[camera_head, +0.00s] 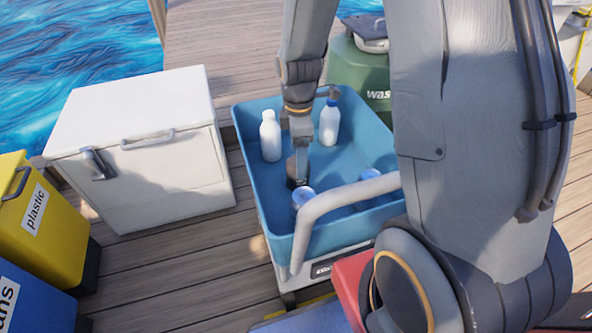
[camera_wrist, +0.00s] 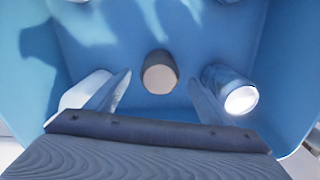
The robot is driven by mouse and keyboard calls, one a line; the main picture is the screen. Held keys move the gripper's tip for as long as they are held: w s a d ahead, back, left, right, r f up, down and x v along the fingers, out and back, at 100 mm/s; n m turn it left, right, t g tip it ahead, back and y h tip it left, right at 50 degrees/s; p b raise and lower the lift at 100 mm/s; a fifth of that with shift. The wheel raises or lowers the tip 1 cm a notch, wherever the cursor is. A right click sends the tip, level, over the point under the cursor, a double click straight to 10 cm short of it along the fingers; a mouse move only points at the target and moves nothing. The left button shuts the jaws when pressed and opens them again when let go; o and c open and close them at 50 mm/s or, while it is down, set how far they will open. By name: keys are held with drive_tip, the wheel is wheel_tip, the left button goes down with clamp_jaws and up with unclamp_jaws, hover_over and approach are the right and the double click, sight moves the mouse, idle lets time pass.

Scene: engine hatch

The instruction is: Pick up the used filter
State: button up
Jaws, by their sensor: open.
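The used filter (camera_wrist: 160,73) appears to be the short dark cylinder with a pale beige end in the wrist view. It is inside the blue tub (camera_head: 382,130), which also fills the wrist view. In the head view a dark shape (camera_head: 293,172) just below my gripper (camera_head: 299,150) is probably this filter. My gripper is open, and its two fingers show in the wrist view (camera_wrist: 160,79). The filter appears between the fingertips, with gaps on both sides. I cannot tell the height gap.
In the tub, a white bottle (camera_head: 270,138) and a blue-capped bottle (camera_head: 329,123) stand at the back. A can (camera_head: 303,197) is close in front; a shiny can (camera_wrist: 229,90) is right of my fingers. A white cooler (camera_head: 150,150) stands left. The tub walls surround my gripper.

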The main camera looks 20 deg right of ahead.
drive_tip(key=shift+w+d+f, duration=0.1)
drive_tip(key=shift+d+f, duration=0.05)
drive_tip(key=shift+f, duration=1.1)
wheel_tip(320, 180, down, 6)
drive_tip(key=shift+r+b, duration=0.1)
drive_tip(key=shift+b, duration=0.9)
drive_tip(key=shift+r, duration=0.1)
drive_tip(key=c, duration=1.3)
